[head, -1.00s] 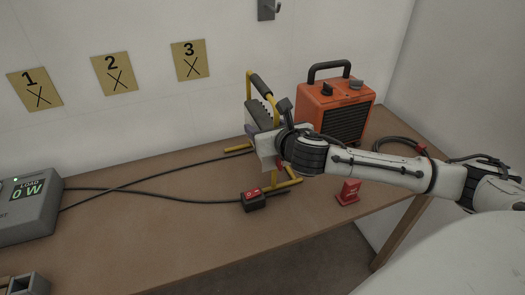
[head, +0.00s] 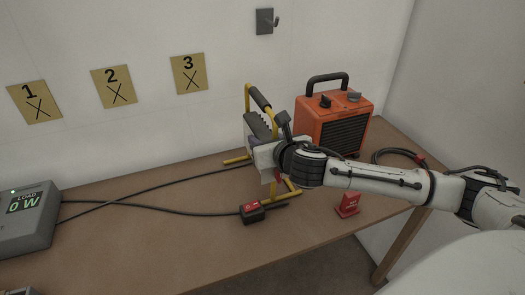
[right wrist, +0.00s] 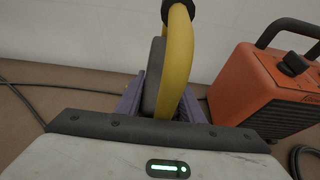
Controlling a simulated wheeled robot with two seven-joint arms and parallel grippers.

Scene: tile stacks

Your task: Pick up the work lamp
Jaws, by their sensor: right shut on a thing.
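The work lamp (head: 249,92) has a yellow tube frame with a black grip on top and a dark finned head. It stands on the bench in the head view, its yellow feet on the wood. My right gripper (head: 262,150) comes in from the right and covers part of the lamp. In the right wrist view, the yellow tube (right wrist: 177,70) runs between the purple fingers of my right gripper (right wrist: 168,100), which is shut on it. My left gripper is not in view.
An orange heater (head: 333,115) stands just behind my right arm. A small red tag block (head: 347,205) stands at the right. A grey load meter (head: 25,220) sits at the left. The bench (head: 150,235) is clear at front.

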